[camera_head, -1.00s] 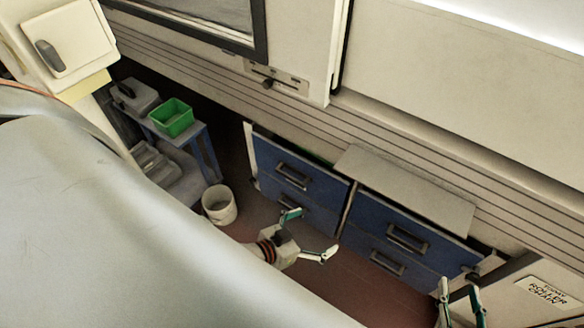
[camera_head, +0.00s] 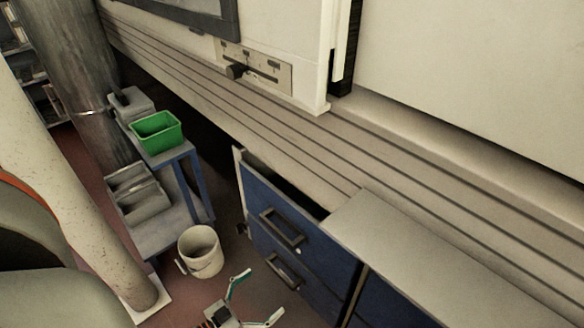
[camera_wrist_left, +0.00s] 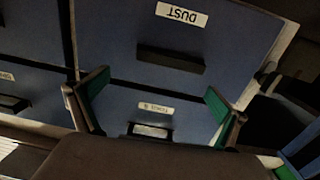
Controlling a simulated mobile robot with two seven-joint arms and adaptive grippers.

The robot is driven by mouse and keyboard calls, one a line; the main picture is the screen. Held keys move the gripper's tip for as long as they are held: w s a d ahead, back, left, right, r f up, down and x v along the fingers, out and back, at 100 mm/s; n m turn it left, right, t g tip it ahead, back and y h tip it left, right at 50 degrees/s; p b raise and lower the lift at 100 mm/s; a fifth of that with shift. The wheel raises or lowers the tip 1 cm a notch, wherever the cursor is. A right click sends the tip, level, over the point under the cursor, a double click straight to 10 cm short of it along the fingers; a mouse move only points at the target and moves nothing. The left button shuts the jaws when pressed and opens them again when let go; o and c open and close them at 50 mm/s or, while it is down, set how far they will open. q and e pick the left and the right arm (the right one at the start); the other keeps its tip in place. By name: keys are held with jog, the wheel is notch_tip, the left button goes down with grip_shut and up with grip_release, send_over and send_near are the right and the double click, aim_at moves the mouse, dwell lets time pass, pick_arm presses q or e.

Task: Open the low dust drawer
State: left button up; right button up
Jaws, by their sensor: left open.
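The low dust drawer (camera_wrist_left: 230,50) is blue. Its "DUST" label is upside down in the left wrist view, with a dark bar handle (camera_wrist_left: 170,58) beside it. In the head view it is the lower front of the left blue cabinet, with its handle (camera_head: 283,271); it looks shut. My left gripper (camera_head: 262,295) is open and empty, low in front of the cabinet and apart from the handle. In the wrist view its green-padded fingers (camera_wrist_left: 158,88) spread before the drawer fronts. My right gripper is out of view.
The upper drawer (camera_head: 315,255) has its own handle; a dark opening shows behind its top edge. A white bucket (camera_head: 203,252) stands on the floor left of the cabinet. A blue trolley (camera_head: 172,230) with a green bin (camera_head: 157,133) stands beyond. A grey worktop (camera_head: 420,250) lies right.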

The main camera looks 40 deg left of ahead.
aim_at(278, 274)
pick_arm(q)
jog(key=shift+y, duration=0.3)
jog(key=shift+w+a+f+b, duration=0.15)
jog(key=shift+w+a+b, duration=0.05)
jog(key=shift+w, duration=1.1)
jog(key=shift+w+a+f+b, duration=0.15)
jog(key=shift+w+b, duration=0.1)
jog(key=shift+w, duration=1)
jog(key=shift+w+a+f+b, duration=0.1)
jog(key=shift+w+a+b, duration=0.1)
jog(key=shift+w, duration=1.1)
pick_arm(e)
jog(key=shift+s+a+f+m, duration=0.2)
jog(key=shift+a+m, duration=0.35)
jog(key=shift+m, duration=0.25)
